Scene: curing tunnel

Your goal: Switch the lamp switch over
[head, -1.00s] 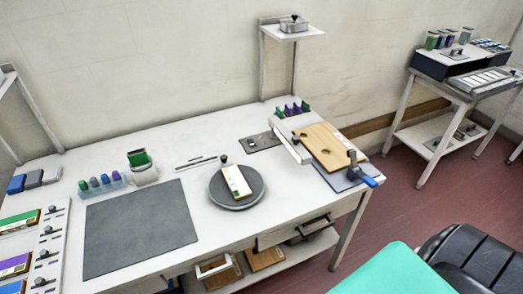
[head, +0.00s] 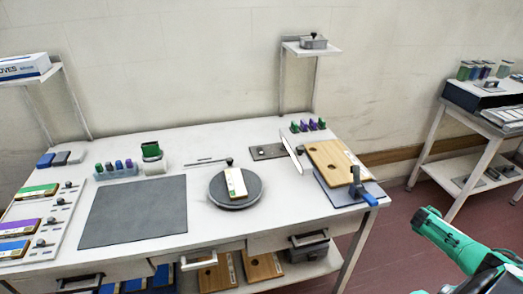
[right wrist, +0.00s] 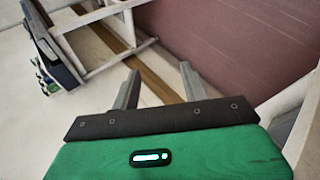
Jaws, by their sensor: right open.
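I cannot tell for sure which fitting is the lamp switch. A grey box with a small knob on top (head: 313,42) stands on the small raised shelf behind the bench. A flat dark plate with small fittings (head: 268,151) lies at the back of the bench, left of the wooden board. My right gripper (right wrist: 158,82) is open and empty in the right wrist view, its two fingers apart, with the wall rail and red floor beyond. My green right arm shows at the lower right of the head view, clear of the bench. My left gripper is out of view.
The bench (head: 160,256) carries a grey mat (head: 135,212), a round turntable (head: 250,195) with a block, a wooden board (head: 328,165) and a blue-handled clamp (head: 362,188). A side stand (head: 455,140) is at right. Red floor (head: 405,225) is free between them.

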